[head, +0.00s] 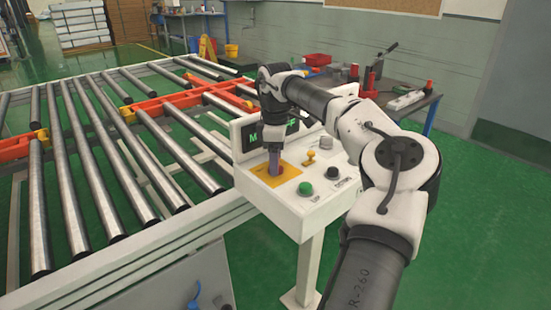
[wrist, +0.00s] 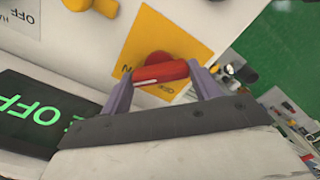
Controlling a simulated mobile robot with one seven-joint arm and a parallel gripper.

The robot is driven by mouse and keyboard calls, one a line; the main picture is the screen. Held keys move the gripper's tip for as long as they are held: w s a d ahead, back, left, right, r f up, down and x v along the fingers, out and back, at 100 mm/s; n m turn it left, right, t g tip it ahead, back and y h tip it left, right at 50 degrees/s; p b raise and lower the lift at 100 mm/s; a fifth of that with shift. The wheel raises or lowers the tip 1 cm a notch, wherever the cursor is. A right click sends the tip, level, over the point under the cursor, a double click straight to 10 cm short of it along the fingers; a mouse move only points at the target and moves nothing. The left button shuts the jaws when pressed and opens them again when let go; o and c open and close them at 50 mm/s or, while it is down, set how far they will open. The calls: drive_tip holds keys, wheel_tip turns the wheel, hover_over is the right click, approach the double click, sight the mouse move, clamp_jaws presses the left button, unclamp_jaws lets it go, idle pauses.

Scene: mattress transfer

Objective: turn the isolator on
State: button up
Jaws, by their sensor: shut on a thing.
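The isolator has a red handle (wrist: 160,73) on a yellow plate (wrist: 182,38). The yellow plate (head: 289,176) lies on the sloping top of a white control box (head: 318,207). My gripper (head: 274,168) reaches down onto the plate and hides the handle in the head view. In the wrist view my gripper (wrist: 162,82) has its two purple fingers at either end of the red handle, shut on it. Lettering on the plate is partly covered. A dark display (wrist: 35,115) shows green text ending in "OFF"; in the head view the display (head: 250,137) is partly hidden by my arm.
A yellow knob (head: 311,156), a green button (head: 305,188) and a black button (head: 333,173) sit right of the plate. A roller conveyor (head: 110,170) fills the left. A workbench (head: 425,103) with tools stands behind my arm.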

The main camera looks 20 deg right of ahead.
idle(0.3)
drive_tip(key=o, duration=1)
wheel_tip(320, 180, up, 14)
drive_tip(key=shift+f, duration=0.1)
